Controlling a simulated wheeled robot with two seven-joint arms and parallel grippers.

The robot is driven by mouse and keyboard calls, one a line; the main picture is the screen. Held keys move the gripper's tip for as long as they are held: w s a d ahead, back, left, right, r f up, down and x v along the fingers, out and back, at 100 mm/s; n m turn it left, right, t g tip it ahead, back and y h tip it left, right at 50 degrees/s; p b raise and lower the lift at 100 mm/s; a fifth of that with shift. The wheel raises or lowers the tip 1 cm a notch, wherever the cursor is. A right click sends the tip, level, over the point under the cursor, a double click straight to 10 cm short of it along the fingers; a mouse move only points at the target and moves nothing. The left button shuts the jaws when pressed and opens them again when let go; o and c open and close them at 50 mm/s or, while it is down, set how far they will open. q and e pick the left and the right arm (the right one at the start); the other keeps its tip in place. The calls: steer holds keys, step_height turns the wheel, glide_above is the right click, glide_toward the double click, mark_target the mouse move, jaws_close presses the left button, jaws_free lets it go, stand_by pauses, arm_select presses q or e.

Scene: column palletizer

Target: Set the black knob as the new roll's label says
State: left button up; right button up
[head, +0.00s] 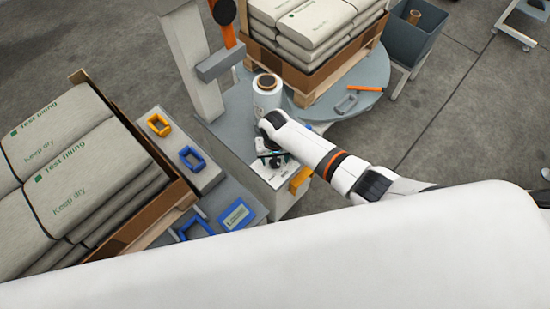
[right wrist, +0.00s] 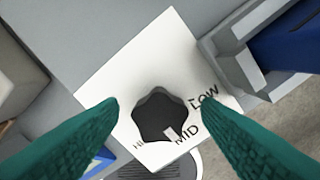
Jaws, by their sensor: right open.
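The black knob (right wrist: 158,112) sits on a white plate (right wrist: 120,75) marked LOW, MID and HI in the right wrist view. Its white pointer mark faces the word MID. My right gripper (right wrist: 160,101) is open, with one teal finger on each side of the knob and a gap to both. In the head view my right gripper (head: 273,158) is over the grey machine's top and hides most of the knob. A white film roll (head: 267,92) stands upright just behind it; no label on it is readable. My left gripper is not in view.
A blue display panel (head: 235,215) and blue and yellow handles (head: 159,125) lie on grey units to the left. Stacked bags (head: 85,155) stand at left. A grey turntable (head: 365,80) carries a pallet of bags at the back. A bin (head: 418,35) stands at right.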

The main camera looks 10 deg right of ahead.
steer(key=shift+f, duration=0.15)
steer(key=shift+c, duration=0.5)
steer(key=c, duration=0.9)
